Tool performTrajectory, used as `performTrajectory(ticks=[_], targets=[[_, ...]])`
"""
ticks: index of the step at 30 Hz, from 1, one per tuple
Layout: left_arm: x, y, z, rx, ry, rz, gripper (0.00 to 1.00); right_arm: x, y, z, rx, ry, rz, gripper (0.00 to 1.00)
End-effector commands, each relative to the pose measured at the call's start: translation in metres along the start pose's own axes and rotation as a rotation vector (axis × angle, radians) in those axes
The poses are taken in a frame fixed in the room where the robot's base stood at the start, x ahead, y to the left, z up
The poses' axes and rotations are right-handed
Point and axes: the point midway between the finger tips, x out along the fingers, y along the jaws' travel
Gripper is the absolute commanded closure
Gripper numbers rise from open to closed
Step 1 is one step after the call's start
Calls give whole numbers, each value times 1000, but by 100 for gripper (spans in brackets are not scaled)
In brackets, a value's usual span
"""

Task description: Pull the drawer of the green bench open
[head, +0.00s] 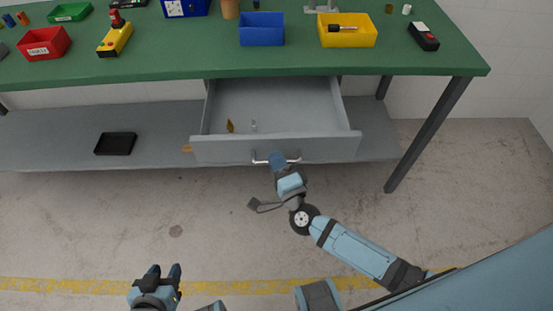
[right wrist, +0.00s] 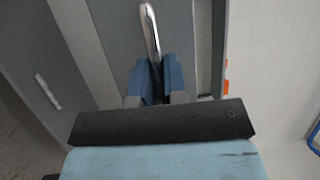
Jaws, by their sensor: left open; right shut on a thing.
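The green bench (head: 270,62) stands across the head view. Its grey drawer (head: 215,152) is pulled well out, with its inside showing. Two small items lie in it, one brownish (head: 230,126) and one pale (head: 254,126). The drawer's silver bar handle (head: 260,161) is on the front; it also shows in the right wrist view (right wrist: 149,25). My right gripper (head: 278,161) is at the handle, its blue fingers (right wrist: 157,78) closed around the bar. My left gripper (head: 165,270) is open and empty, low over the floor, away from the bench.
A black tray (head: 115,144) lies on the lower shelf (head: 60,140). The floor in front is clear.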

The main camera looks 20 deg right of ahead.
Motion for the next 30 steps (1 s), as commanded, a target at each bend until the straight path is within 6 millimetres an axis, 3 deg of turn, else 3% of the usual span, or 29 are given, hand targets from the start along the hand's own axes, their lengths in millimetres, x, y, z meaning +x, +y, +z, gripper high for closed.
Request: performTrajectory(ticks=[14, 15, 17, 26, 30], targets=[[0, -4, -1, 12, 0, -1, 57, 0, 0, 0, 0, 1, 0, 100], [0, -4, -1, 12, 0, -1, 57, 0, 0, 0, 0, 1, 0, 78], [0, -4, -1, 12, 0, -1, 57, 0, 0, 0, 0, 1, 0, 64], [0, -1, -3, 4, 2, -1, 57, 0, -2, 0, 0, 1, -1, 63], [-6, 1, -11, -2, 2, 0, 57, 2, -13, -1, 0, 1, -1, 63]])
